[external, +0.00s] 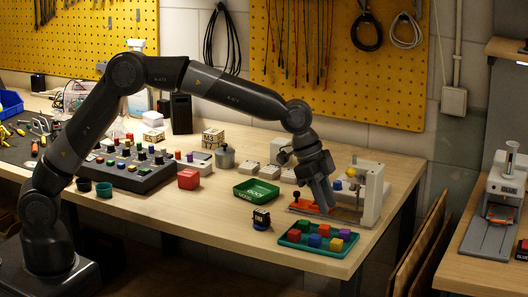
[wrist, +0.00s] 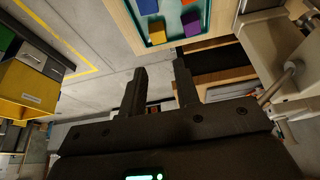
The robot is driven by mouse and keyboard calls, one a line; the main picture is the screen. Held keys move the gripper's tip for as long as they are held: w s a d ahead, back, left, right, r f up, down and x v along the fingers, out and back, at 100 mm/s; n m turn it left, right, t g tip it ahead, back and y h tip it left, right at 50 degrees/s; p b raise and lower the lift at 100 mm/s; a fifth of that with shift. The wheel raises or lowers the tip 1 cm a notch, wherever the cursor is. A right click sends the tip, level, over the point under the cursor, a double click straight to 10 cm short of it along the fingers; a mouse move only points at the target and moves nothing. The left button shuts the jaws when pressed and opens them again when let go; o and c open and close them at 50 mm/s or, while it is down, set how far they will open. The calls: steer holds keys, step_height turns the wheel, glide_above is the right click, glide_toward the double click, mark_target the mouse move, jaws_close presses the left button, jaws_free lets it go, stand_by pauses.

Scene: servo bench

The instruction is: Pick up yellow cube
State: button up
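A small yellow cube (external: 324,229) lies in a teal tray (external: 290,244) at the bench's front right corner, with green, red, blue, orange and purple cubes around it. In the wrist view the yellow cube (wrist: 157,34) is near the top edge, beside the purple cube (wrist: 191,24) and below the blue cube (wrist: 147,5). My gripper (external: 325,207) points down above and behind the tray, apart from the cubes. In the wrist view its two fingers (wrist: 160,66) are spread with nothing between them.
A white fixture (external: 372,196) with an orange part stands right beside my gripper. A green bin (external: 257,191) and a small dark device (external: 261,219) are left of the tray.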

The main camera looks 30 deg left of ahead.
glide_above(336, 241)
steer(key=a, duration=0.2)
step_height(336, 241, down, 4)
steer(key=shift+w+d+f, duration=0.1)
steer(key=shift+f, duration=0.15)
steer(key=shift+a+x, duration=0.2)
steer(key=shift+x, duration=1.15)
steer(key=shift+a+x, duration=0.2)
steer(key=shift+x, duration=1.15)
steer(key=shift+f, duration=0.1)
steer(key=shift+c, duration=0.6)
steer(key=c, duration=0.5)
